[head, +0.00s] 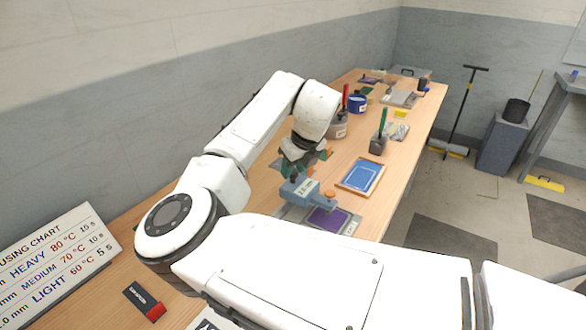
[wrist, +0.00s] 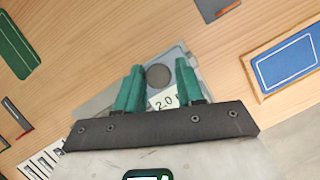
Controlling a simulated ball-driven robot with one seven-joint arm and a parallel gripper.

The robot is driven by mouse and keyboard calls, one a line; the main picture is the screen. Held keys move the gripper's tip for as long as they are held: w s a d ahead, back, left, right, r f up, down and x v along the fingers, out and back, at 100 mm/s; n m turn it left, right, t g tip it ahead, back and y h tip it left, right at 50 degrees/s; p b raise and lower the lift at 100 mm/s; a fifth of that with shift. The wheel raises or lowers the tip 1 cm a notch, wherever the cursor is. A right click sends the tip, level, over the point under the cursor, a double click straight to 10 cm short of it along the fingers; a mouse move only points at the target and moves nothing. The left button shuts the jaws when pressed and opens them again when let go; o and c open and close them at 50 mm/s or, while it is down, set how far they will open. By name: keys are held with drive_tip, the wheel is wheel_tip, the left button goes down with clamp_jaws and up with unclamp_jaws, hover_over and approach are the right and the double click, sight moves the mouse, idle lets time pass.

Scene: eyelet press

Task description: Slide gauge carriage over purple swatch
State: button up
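A blue-grey device (head: 300,190) with a small label and an orange knob stands on the bench; it looks like the gauge carriage, though I cannot be sure. The purple swatch (head: 327,219) lies flat on a grey base just in front of it. My gripper (head: 303,158) is right behind the device in the head view, partly hidden by my arm. In the wrist view my gripper (wrist: 157,68) has its teal fingers apart. Between and beyond them is a grey piece (wrist: 177,58) with a dark disc and a "2.0" label. The purple swatch does not show there.
A wood-framed blue panel (head: 362,176) lies to the right, near the bench edge. A grey cup (head: 377,145) with a green handle and a blue tin (head: 357,103) stand farther back. A fusing chart (head: 55,262) and a black-and-red block (head: 145,301) are at the near left.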

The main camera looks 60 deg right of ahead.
sight(304, 190)
drive_tip(key=o, duration=0.3)
drive_tip(key=shift+d, duration=0.15)
drive_tip(key=v, duration=1)
drive_tip(key=shift+s+r+b, duration=0.2)
drive_tip(key=shift+r+b, duration=0.1)
drive_tip(key=shift+b, duration=0.1)
